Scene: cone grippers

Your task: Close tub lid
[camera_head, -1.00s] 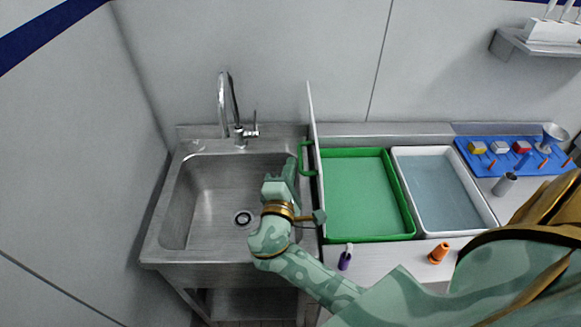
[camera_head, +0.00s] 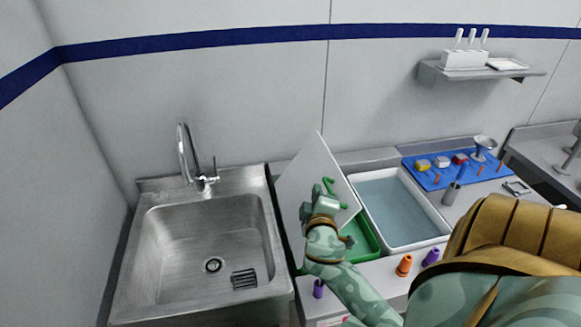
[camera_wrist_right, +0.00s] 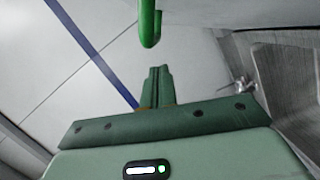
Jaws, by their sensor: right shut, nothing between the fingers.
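The tub lid (camera_head: 318,160) is a pale panel hinged at the left side of the green tub (camera_head: 368,246). It leans to the right over the tub, partly covering it, and is not flat. Its green handle (camera_head: 328,182) is on the lid's face, partly hidden by my right gripper (camera_head: 322,197). That gripper is shut and empty, close to the handle. In the right wrist view, the handle (camera_wrist_right: 149,24) shows just beyond the closed fingertips (camera_wrist_right: 157,72), with a visible gap. My left gripper is not in view.
A metal sink (camera_head: 205,240) with a tap (camera_head: 190,160) is on the left. A white tub of water (camera_head: 395,205) stands right of the green tub. Purple (camera_head: 318,288) and orange (camera_head: 404,265) pieces stand in front. A blue mat (camera_head: 440,170) holds small items.

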